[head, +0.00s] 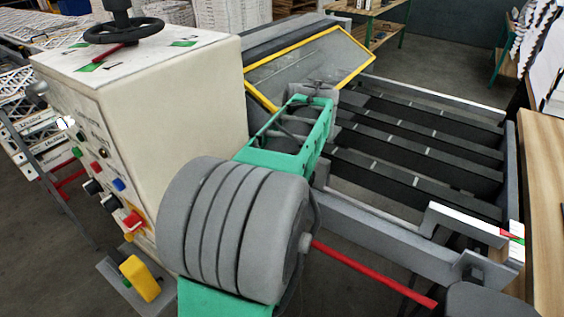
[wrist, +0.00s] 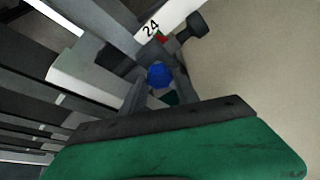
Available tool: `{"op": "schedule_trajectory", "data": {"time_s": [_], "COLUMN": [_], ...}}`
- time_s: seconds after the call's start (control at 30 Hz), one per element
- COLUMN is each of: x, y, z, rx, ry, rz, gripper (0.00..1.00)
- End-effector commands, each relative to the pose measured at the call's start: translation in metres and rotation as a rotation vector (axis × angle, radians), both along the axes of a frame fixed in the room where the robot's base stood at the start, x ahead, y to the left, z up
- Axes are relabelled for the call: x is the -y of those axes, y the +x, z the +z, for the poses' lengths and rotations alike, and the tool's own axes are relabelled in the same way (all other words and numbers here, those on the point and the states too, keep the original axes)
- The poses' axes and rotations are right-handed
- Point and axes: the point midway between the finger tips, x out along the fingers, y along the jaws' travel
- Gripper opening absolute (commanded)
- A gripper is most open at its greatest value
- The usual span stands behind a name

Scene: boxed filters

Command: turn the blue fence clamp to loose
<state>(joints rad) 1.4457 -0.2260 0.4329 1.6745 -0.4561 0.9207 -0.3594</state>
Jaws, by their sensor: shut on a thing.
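The blue fence clamp (wrist: 160,75) shows as a small round blue knob near the top middle of the wrist view. My gripper (wrist: 161,87) is at it, with dark fingers on either side, shut on the knob. A small red patch and a dark green patch show close by, above and below the knob. The clamp's pointing direction is not clear. In the head view my own green and grey arm stretches towards the machine's far side, and the clamp and fingertips cannot be made out.
A cream control cabinet (head: 150,100) with a black handwheel (head: 124,29) stands left of my arm. A yellow-edged guard (head: 290,62) rises behind it. Dark slats (head: 420,125) lie to the right. A white bar marked 24 (wrist: 165,22) and a black knob (wrist: 195,30) are close to the clamp.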

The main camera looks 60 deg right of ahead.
Motion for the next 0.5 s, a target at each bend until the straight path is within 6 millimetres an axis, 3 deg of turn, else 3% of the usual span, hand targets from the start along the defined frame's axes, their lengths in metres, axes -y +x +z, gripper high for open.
{"op": "schedule_trajectory", "data": {"time_s": [0.37,0.4,0.5], "x": [0.0003,0.0003,0.0003], "y": [-0.0001,-0.0001,0.0], "z": [0.0004,0.0004,0.0004], "rx": [0.0,0.0,0.0], "ry": [-0.001,-0.001,-0.001], "rz": [0.004,0.004,0.004], "gripper": [0.0,0.38,0.46]}}
